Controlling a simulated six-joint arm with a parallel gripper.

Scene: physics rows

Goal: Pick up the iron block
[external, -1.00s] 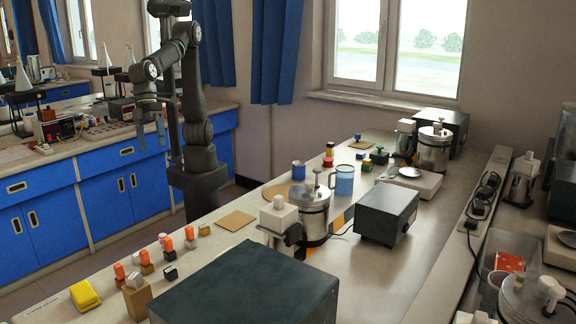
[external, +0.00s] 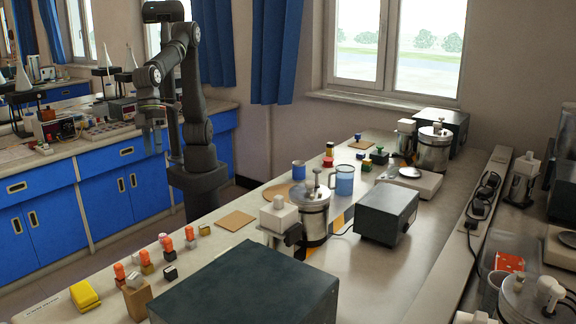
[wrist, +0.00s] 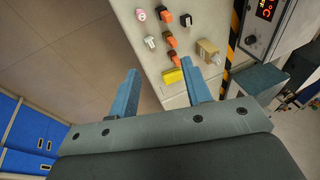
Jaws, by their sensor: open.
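Several small blocks and orange-topped pieces stand at the near left end of the bench in the external view. One is a small dark block with a pale top (external: 170,273); a similar dark-and-pale block (wrist: 186,20) shows near the top of the wrist view. I cannot tell for certain which piece is iron. My gripper (external: 153,148) is open and empty, in the air to the left of the bench and well away from the blocks. In the wrist view its two blue fingers (wrist: 160,66) are spread, with the blocks beyond them.
A yellow object (external: 85,295) and a wooden block (external: 135,297) stand near the small pieces. A large dark box (external: 250,290) is to their right. A flat brown square (external: 235,220) and a steel pot (external: 313,210) lie farther along the bench.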

